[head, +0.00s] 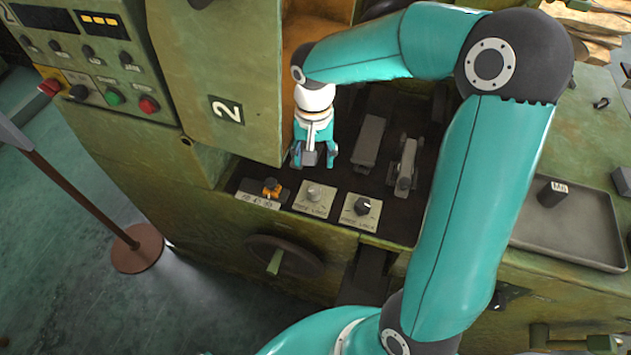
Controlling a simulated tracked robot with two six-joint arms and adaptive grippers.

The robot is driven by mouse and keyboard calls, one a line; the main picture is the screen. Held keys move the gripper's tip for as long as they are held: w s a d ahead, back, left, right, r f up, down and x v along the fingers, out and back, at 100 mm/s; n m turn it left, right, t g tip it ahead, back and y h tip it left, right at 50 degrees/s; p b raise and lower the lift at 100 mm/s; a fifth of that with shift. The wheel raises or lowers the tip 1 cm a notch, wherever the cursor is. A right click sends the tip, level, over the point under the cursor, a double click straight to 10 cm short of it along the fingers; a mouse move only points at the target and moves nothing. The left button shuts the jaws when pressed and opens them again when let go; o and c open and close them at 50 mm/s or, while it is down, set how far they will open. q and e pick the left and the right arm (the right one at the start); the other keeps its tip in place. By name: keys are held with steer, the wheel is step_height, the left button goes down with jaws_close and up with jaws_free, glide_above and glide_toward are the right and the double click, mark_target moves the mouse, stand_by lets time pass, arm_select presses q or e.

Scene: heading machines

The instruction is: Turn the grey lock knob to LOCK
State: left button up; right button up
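The grey lock knob (313,194) stands on a pale plate (316,206) lettered FREE and LOCK, in the middle of a row on the machine's ledge. Its pointer direction is too small to read. My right gripper (315,164) points down behind and above this plate, with its fingers apart. It looks empty and does not touch the knob. My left gripper is not in view.
A black knob (362,206) on a similar plate sits to the right, an orange knob (271,187) to the left. Grey levers (405,168) stand behind. A handwheel (285,255) is below. A tray (570,238) lies right.

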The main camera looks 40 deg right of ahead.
mark_target(314, 189)
step_height(314, 189, down, 12)
steer(key=shift+r, duration=0.15)
stand_by(0.3)
